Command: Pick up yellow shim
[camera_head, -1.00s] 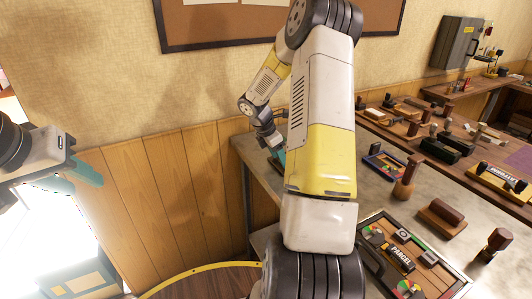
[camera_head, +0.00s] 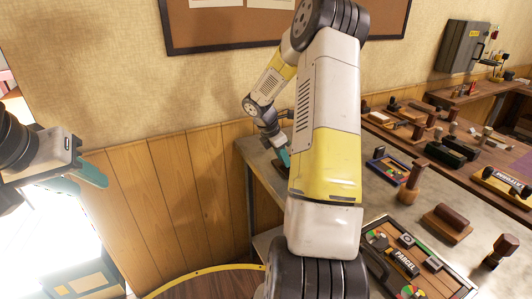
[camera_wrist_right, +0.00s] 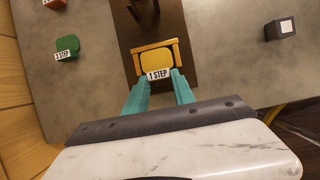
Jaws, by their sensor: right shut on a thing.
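The yellow shim (camera_wrist_right: 155,61), with a "1 STEP" label on its near edge, shows in the right wrist view over a dark brown strip (camera_wrist_right: 150,22). My right gripper (camera_wrist_right: 157,82) has its teal fingers on either side of the label end and is shut on the shim. In the head view my right gripper (camera_head: 284,157) is at the far left end of the grey table, partly behind my own arm, and the shim cannot be made out there. My left gripper (camera_head: 78,180) is at the left, away from the table, its teal fingers apart and empty.
In the right wrist view a green "3 STEP" piece (camera_wrist_right: 67,48) and a red piece (camera_wrist_right: 54,4) lie left, and a dark block (camera_wrist_right: 279,29) lies right.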

